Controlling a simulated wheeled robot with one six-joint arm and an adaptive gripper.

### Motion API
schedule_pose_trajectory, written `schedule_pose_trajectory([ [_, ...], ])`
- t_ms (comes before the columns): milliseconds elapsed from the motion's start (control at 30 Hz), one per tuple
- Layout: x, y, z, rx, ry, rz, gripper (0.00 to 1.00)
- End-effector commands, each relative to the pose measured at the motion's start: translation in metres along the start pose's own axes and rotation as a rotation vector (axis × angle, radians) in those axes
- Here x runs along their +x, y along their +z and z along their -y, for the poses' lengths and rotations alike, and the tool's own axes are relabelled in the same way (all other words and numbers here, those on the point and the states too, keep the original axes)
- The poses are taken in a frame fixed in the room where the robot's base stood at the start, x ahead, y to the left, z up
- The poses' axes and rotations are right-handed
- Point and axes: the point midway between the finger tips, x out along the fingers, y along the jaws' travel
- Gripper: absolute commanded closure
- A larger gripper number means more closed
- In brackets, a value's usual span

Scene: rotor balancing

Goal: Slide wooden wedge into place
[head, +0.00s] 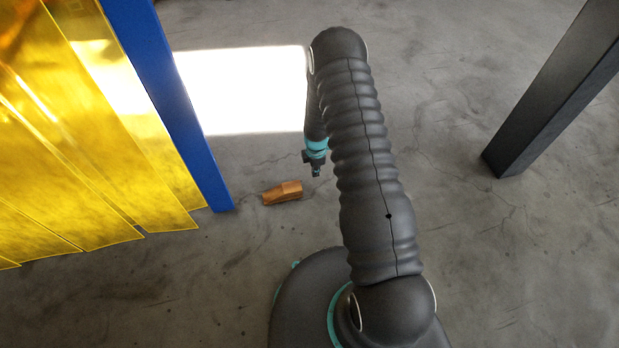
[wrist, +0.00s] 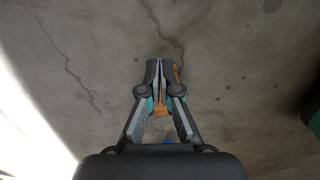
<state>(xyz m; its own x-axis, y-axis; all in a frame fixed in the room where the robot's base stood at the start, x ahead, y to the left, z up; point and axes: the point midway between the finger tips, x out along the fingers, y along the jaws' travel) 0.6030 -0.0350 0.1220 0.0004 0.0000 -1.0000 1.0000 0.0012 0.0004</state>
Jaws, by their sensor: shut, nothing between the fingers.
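The wooden wedge (head: 283,192) is an orange-brown block lying on the concrete floor near the foot of the blue post. My gripper (head: 316,174) points down, up and to the right of the wedge in the head view. In the wrist view my gripper (wrist: 156,64) is shut with nothing between its fingers. The wedge (wrist: 163,108) shows there partly behind the fingers, which hide most of it. The gap between the fingertips and the wedge is hard to judge.
A blue post (head: 172,110) stands at the left, with yellow translucent strips (head: 90,150) hanging beside it. A dark post (head: 550,90) stands at the right. A bright patch of light (head: 245,90) lies on the floor.

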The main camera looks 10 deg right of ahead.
Motion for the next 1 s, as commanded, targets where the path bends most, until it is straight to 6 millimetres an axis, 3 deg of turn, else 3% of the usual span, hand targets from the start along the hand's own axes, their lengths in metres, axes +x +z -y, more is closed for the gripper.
schedule_pose_trajectory([
  [533, 0.096, -0.001, 0.001, 0.002, -0.002, 0.0, 1.0],
  [700, 0.091, -0.028, 0.0, -0.002, 0.0, 0.0, 1.0],
  [1000, 0.091, -0.04, 0.0, 0.002, 0.0, 0.0, 1.0],
])
